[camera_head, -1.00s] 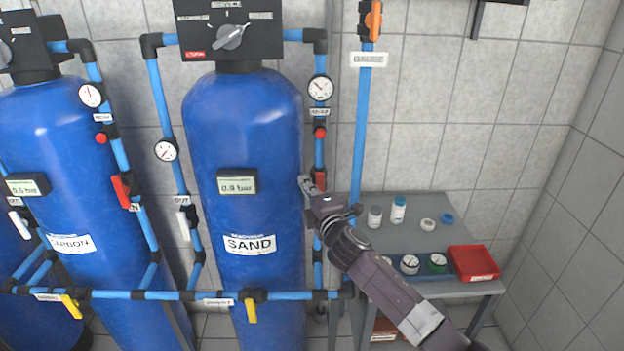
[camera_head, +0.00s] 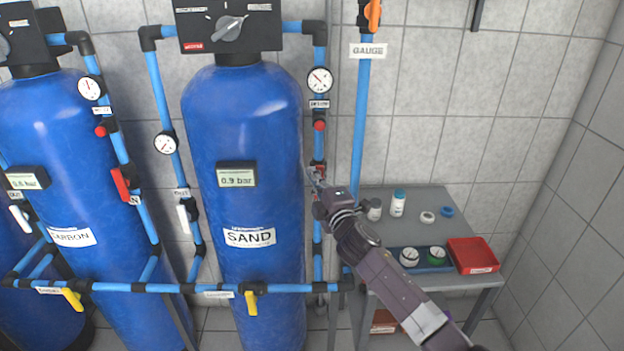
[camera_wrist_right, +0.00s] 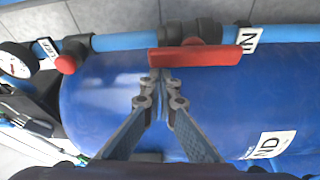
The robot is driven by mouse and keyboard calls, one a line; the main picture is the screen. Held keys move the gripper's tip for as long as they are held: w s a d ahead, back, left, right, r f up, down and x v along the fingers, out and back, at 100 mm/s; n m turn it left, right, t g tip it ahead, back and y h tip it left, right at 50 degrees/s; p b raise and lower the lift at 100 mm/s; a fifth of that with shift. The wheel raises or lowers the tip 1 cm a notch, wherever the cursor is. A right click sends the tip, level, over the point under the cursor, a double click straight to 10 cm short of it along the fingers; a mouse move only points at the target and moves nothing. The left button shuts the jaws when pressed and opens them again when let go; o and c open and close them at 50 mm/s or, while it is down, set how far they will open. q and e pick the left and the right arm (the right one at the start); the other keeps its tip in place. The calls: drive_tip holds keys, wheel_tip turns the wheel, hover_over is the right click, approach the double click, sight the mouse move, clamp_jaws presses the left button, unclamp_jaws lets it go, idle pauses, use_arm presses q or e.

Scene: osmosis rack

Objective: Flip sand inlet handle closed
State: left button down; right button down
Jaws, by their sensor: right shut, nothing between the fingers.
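The sand inlet handle is a red lever (camera_wrist_right: 200,56) on the dark valve of the blue pipe beside the sand tank (camera_head: 245,120). In the right wrist view it lies along the pipe, by the IN label (camera_wrist_right: 248,40). In the head view, little of the red handle (camera_head: 319,168) shows behind my gripper. My right gripper (camera_head: 312,174) is shut and empty. In the right wrist view its fingertips (camera_wrist_right: 160,78) are together at the lower edge of the handle's left part, close to it; I cannot tell whether they touch. My left gripper is not in view.
A gauge (camera_head: 320,80) and a red knob (camera_head: 319,125) sit above the valve on the same pipe. The carbon tank (camera_head: 75,150) stands left. A grey table (camera_head: 400,225) with bottles and a red tray (camera_head: 472,255) stands right, under my right arm.

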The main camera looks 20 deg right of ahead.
drive_tip(key=shift+d+f+m, duration=0.1)
drive_tip(key=shift+m, duration=0.3)
drive_tip(key=d+m+t+h+b, duration=0.1)
drive_tip(key=m+h+b, duration=0.1)
drive_tip(key=m+b, duration=0.3)
drive_tip(key=s+d+f+m+t+h+b, duration=0.1)
drive_tip(key=d+m+b, duration=0.1)
drive_tip(key=m+b, duration=0.3)
drive_tip(key=d+f+m+t+h+b, duration=0.1)
drive_tip(key=d+m+h+b, duration=0.1)
drive_tip(key=m+b, duration=0.4)
drive_tip(key=shift+s+d+h, duration=0.2)
drive_tip(key=shift+s+h, duration=0.1)
drive_tip(key=shift+d+f+b, duration=0.15)
drive_tip(key=shift+f+b, duration=0.1)
drive_tip(key=shift+b, duration=0.05)
